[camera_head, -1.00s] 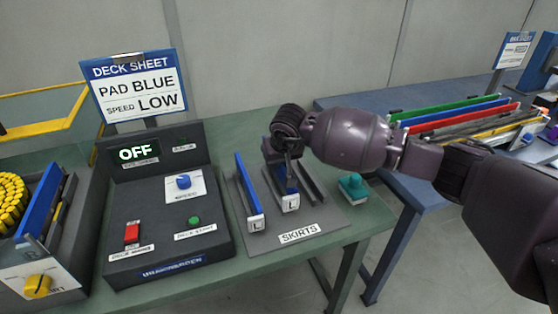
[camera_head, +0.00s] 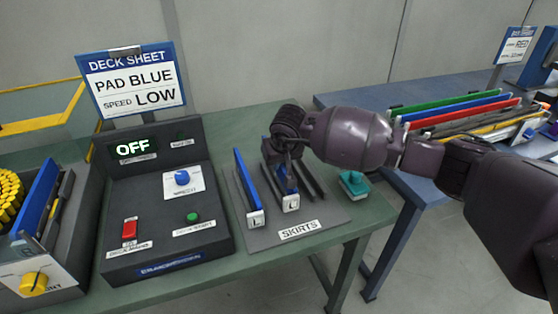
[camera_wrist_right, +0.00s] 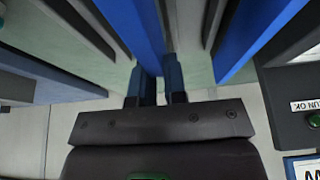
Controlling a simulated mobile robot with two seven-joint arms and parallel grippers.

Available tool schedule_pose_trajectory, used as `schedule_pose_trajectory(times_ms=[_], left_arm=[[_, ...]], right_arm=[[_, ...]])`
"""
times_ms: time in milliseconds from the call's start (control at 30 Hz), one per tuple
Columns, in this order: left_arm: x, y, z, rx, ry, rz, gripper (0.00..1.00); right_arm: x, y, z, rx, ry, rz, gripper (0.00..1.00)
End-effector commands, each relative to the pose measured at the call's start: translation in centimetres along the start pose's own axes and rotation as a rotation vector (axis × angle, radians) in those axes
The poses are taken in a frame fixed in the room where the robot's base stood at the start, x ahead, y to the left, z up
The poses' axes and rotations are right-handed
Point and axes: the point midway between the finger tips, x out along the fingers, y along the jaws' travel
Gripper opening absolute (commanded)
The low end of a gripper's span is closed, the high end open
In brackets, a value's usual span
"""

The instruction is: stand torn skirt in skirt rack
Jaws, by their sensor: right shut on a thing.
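The skirt rack (camera_head: 335,219), labelled SKIRTS, is a grey base with slots on the green table. One blue skirt (camera_head: 246,185) with a white end block marked L stands in its left slot. A second blue skirt (camera_head: 289,183), also with a white lettered end block, is upright in the slot to its right. My right gripper (camera_head: 287,160) is over that second skirt and shut on it; in the right wrist view the fingers (camera_wrist_right: 158,80) pinch the blue strip (camera_wrist_right: 138,32). I cannot tell whether it is torn or fully seated. My left gripper is out of view.
Left of the rack is a control panel (camera_head: 163,233) reading OFF, under a DECK SHEET sign (camera_head: 131,80). A teal block (camera_head: 354,184) sits right of the rack. A blue table (camera_head: 385,100) behind right holds coloured strips (camera_head: 455,115).

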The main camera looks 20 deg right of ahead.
Motion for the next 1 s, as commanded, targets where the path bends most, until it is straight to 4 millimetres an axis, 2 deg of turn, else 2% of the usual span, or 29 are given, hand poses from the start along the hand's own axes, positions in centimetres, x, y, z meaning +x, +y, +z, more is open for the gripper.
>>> schedule_pose_trajectory(times_ms=[267,1000], left_arm=[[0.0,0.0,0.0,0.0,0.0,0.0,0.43],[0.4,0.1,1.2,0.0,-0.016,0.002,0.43]], right_arm=[[0.0,0.0,-0.1,0.0,0.003,-0.001,0.0],[1.6,-0.1,0.6,0.0,0.002,0.0,0.0]])
